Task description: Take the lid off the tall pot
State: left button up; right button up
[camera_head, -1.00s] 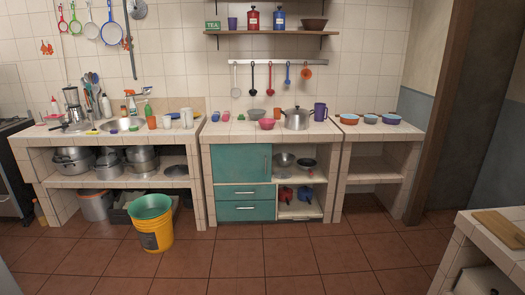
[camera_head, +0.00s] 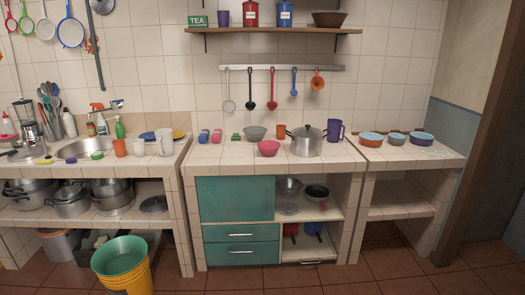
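The tall pot (camera_head: 307,145) is a silver metal pot with side handles. It stands upright on the tiled counter, right of the middle of the view. Its lid (camera_head: 307,131) sits on top, with a small dark knob in the centre. Neither of my grippers shows in the head view, so whether they are open or shut is hidden.
A pink bowl (camera_head: 268,148), a grey bowl (camera_head: 256,132) and an orange cup (camera_head: 281,132) stand left of the pot. A purple pitcher (camera_head: 335,130) stands close behind it on the right. A yellow bucket (camera_head: 125,278) with a green basin (camera_head: 119,256) stands on the floor at left.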

aim_at(307, 132)
jog(key=i, duration=1.65)
